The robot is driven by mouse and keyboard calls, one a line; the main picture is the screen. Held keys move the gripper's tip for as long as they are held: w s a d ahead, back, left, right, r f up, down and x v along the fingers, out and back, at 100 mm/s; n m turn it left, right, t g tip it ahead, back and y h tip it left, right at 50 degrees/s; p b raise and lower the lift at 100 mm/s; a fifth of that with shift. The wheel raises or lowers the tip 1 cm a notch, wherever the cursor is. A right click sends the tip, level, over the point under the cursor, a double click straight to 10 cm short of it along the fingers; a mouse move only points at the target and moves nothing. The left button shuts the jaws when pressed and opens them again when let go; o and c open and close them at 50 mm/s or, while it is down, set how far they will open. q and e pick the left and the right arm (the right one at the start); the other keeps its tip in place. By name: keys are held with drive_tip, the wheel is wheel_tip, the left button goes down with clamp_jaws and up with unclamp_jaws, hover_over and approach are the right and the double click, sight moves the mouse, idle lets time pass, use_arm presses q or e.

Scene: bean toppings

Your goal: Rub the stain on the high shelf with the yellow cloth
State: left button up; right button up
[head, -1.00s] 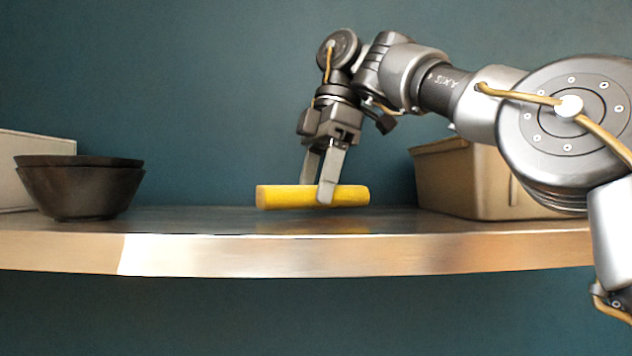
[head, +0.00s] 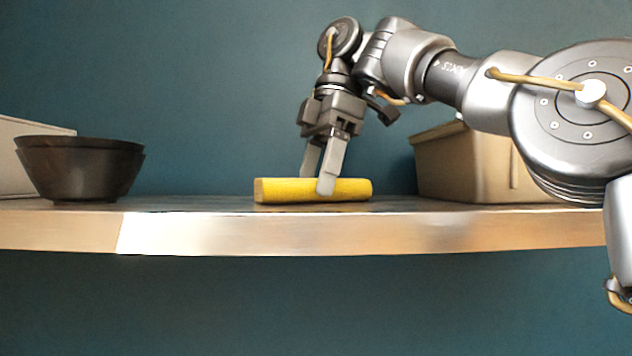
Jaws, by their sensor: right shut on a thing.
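The yellow cloth (head: 285,191) is a rolled, cylinder-like shape lying lengthwise across the view, at the middle of the high shelf (head: 300,233). My right gripper (head: 319,183) comes down from above and is shut on the cloth near its middle. The cloth is at the shelf's top surface and seems to touch it. The shelf top is seen almost edge-on, and I cannot make out the stain. My left gripper is not in view.
Dark stacked bowls (head: 80,170) stand at the left of the shelf, before a pale box (head: 40,135). A beige bin (head: 462,165) stands at the right, partly behind my right arm. The shelf is clear between bowls and cloth.

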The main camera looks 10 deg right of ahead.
sight(310, 206)
drive_tip(key=shift+s+a+b, duration=0.15)
drive_tip(key=shift+s+b, duration=0.15)
drive_tip(key=shift+s, duration=0.55)
drive_tip(key=shift+s+r, duration=0.1)
drive_tip(key=shift+s, duration=0.05)
drive_tip(key=shift+s+b, duration=0.15)
drive_tip(key=shift+b, duration=0.15)
drive_tip(key=shift+s+a+f+b, duration=0.2)
drive_tip(key=shift+s+f+b, duration=0.1)
drive_tip(key=shift+s+b, duration=0.3)
drive_tip(key=shift+s+a, duration=0.1)
drive_tip(key=shift+s, duration=0.35)
drive_tip(key=shift+s+a+r, duration=0.1)
drive_tip(key=shift+s+r, duration=0.05)
drive_tip(key=shift+s, duration=0.25)
drive_tip(key=shift+b, duration=0.3)
